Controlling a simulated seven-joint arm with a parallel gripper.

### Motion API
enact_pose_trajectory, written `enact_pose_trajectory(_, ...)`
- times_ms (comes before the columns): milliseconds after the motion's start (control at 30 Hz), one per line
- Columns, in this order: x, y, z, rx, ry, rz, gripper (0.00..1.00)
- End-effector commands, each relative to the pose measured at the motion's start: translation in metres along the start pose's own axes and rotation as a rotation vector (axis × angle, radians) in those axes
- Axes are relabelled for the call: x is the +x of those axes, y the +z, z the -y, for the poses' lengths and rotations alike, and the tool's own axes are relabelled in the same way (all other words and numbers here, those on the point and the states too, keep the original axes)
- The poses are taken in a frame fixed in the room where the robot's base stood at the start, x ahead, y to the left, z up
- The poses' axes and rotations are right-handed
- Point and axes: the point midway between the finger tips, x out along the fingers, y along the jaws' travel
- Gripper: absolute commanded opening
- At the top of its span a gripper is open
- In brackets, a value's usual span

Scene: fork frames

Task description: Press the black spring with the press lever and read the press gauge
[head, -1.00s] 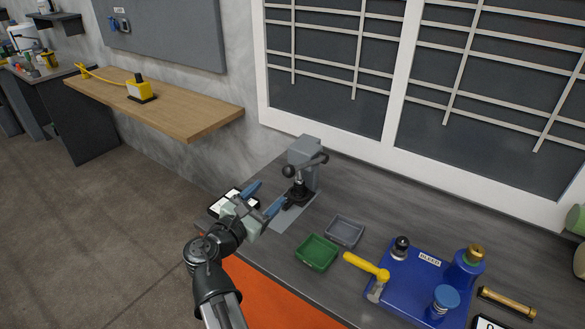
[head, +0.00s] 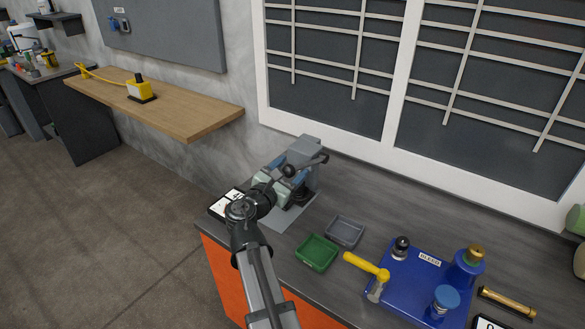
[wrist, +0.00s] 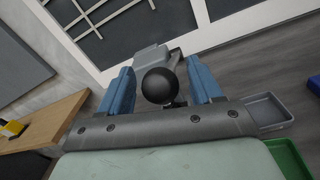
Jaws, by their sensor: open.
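The grey press (head: 308,150) stands at the back of the bench by the window frame. Its lever ends in a black ball knob (head: 289,171), which also shows in the wrist view (wrist: 160,86). My gripper (head: 284,166) is at the press, its blue fingers open on either side of the knob in the wrist view (wrist: 160,68); I see gaps and cannot tell contact. A dark part (head: 303,196) sits under the press head; I cannot make out the black spring, partly hidden by my gripper. A white-faced display (head: 228,200), perhaps the gauge, lies left of the press, partly covered by my arm.
A green tray (head: 316,264) and a grey tray (head: 345,242) stand right of the press. A wooden shelf (head: 190,118) is at the left. The window wall is close behind.

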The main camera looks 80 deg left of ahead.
Motion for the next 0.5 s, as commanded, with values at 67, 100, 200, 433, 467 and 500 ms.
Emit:
enact_pose_trajectory(67, 0.0072, -0.0001, -0.0002, 0.000, -0.001, 0.000, 0.64)
enact_pose_trajectory(100, 0.0092, -0.0001, -0.0001, 0.000, 0.000, 0.000, 0.64)
enact_pose_trajectory(200, 0.0120, 0.0000, 0.0001, 0.000, 0.000, 0.000, 0.64)
enact_pose_trajectory(433, 0.0125, 0.0001, 0.0004, 0.000, 0.000, 0.000, 0.64)
enact_pose_trajectory(467, 0.0125, 0.0001, 0.0003, 0.000, 0.000, 0.000, 0.64)
enact_pose_trajectory(500, 0.0125, 0.0001, 0.0003, 0.000, 0.000, 0.000, 0.63)
